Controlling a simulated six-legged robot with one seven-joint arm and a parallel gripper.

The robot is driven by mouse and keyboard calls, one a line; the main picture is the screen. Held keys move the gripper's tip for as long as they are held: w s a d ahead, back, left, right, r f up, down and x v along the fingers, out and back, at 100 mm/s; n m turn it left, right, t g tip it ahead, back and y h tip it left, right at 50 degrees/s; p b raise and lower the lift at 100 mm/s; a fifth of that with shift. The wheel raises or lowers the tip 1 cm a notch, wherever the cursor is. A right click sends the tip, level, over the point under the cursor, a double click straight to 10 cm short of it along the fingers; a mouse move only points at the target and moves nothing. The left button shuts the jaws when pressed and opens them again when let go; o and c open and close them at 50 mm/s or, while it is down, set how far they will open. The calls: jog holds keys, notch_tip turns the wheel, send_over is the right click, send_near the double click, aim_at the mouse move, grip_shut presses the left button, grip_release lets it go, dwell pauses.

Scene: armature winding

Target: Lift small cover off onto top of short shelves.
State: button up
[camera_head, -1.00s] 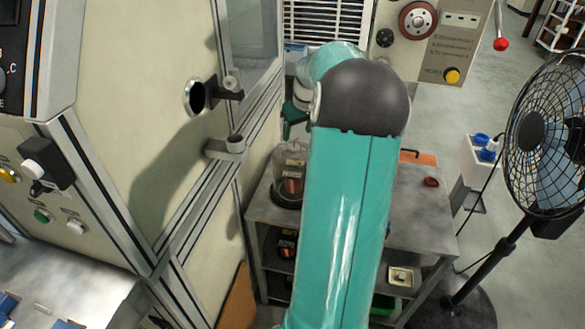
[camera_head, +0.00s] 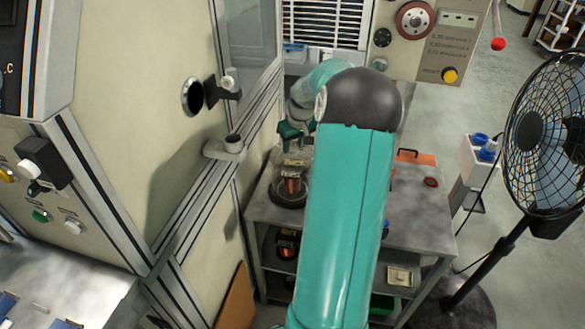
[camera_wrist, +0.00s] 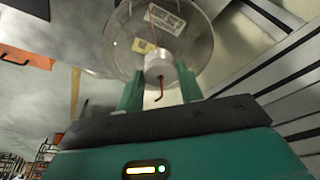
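The small cover (camera_head: 306,158) is a clear dome with labels, standing over a copper-wound part (camera_head: 291,186) on a dark round base. In the wrist view the cover (camera_wrist: 190,38) fills the top middle, with its white knob (camera_wrist: 158,67) towards me. A thin red hooked piece sticks out of the knob. My gripper (camera_head: 291,131) is right above the cover. In the wrist view my gripper (camera_wrist: 160,72) has its fingers apart, one on each side of the knob. Whether they touch it is hard to tell. The short grey shelves (camera_head: 420,222) stand under the cover; my arm hides their middle.
The pale machine wall (camera_head: 150,130), with a projecting bracket (camera_head: 225,149), rises close on the left. A small red-brown dish (camera_head: 431,182) is on the right of the shelf top, with bare room around it. A black fan (camera_head: 545,140) stands further right.

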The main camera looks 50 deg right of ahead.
grip_shut()
jog(key=shift+r, duration=0.15)
